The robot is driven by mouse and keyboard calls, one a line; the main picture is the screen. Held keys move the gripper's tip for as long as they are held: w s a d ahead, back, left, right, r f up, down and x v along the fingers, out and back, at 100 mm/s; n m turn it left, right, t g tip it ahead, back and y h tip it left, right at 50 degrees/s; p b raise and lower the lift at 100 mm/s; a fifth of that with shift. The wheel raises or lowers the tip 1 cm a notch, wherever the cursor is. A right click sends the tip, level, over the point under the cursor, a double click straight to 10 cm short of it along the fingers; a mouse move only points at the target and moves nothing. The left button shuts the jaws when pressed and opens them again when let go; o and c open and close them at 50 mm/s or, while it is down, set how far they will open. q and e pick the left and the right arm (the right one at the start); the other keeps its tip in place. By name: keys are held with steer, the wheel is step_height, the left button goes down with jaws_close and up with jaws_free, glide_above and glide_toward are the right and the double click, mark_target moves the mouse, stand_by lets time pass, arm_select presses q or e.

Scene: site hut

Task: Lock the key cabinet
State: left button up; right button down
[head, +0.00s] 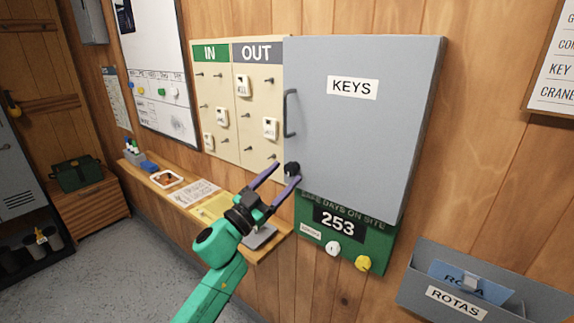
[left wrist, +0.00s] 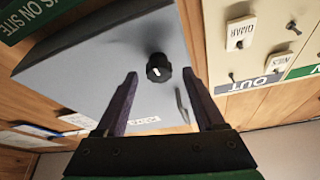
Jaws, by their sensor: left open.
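The grey key cabinet (head: 365,140) with a KEYS label hangs on the wood wall; its door looks shut. A dark bar handle (head: 288,113) runs along the door's left edge. A black round knob (head: 291,168) sits at the door's lower left corner. In the left wrist view the knob (left wrist: 158,68) shows a small white mark. My left gripper (head: 287,175) is open with nothing held. Its fingertips (left wrist: 160,75) are near the knob, which appears between them in the wrist view; I cannot tell whether they touch it. My right gripper is not in view.
The IN/OUT board (head: 237,105) with hooks and tags is left of the cabinet. A green days-on-site sign (head: 345,240) hangs below it. A narrow wooden shelf (head: 150,173) with papers runs under the board. A ROTAS holder (head: 425,292) is at lower right.

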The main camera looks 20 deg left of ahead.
arm_select(q)
steer(key=shift+x, duration=0.9)
steer(key=shift+s, duration=0.1)
jaws_close()
